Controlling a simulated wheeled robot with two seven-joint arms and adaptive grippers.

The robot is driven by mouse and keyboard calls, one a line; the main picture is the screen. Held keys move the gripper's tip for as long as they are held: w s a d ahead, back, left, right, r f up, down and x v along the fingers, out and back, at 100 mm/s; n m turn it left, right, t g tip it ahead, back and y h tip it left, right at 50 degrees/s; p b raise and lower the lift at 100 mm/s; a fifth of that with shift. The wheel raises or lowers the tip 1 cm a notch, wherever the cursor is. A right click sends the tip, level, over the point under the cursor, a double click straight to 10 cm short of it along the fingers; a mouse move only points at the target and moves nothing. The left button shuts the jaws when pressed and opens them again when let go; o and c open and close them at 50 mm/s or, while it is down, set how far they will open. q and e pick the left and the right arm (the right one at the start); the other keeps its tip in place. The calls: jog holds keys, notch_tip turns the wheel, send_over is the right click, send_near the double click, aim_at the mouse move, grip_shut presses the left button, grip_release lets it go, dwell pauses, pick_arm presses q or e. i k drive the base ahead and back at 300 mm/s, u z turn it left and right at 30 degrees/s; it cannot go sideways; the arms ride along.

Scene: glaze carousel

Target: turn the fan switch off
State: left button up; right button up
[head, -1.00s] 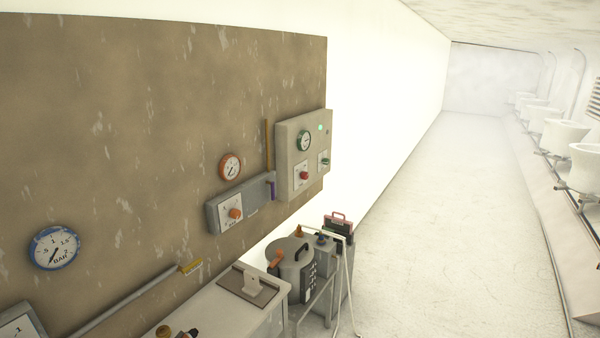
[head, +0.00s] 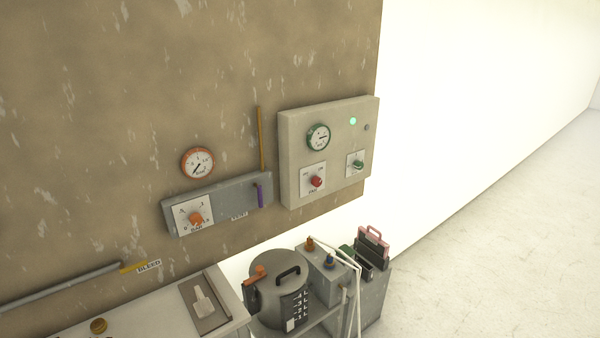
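A pale control box (head: 290,150) is mounted on the brown wall panel, right of centre. It carries a red knob (head: 317,181) on a white plate and, to its right, a smaller green knob (head: 358,165) on another white plate. The lettering is too small to read, so I cannot tell which one is the fan switch. A green lamp (head: 353,121) is lit at the box's upper right, beside a dark grey one (head: 366,127). A green-rimmed gauge (head: 318,137) sits at upper left. Neither gripper is in view.
Left of the box is a grey unit (head: 235,193) with an orange knob (head: 196,219) and a purple lever (head: 260,196). An orange-rimmed gauge (head: 198,163) is above it. Below stand a lidded grey pot (head: 280,300) and a white bench (head: 150,308). Open floor (head: 500,230) lies right.

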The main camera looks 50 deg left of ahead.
aim_at(316, 181)
jog(key=u, duration=0.75)
jog(key=i, duration=1.1)
jog(key=u, duration=1.1)
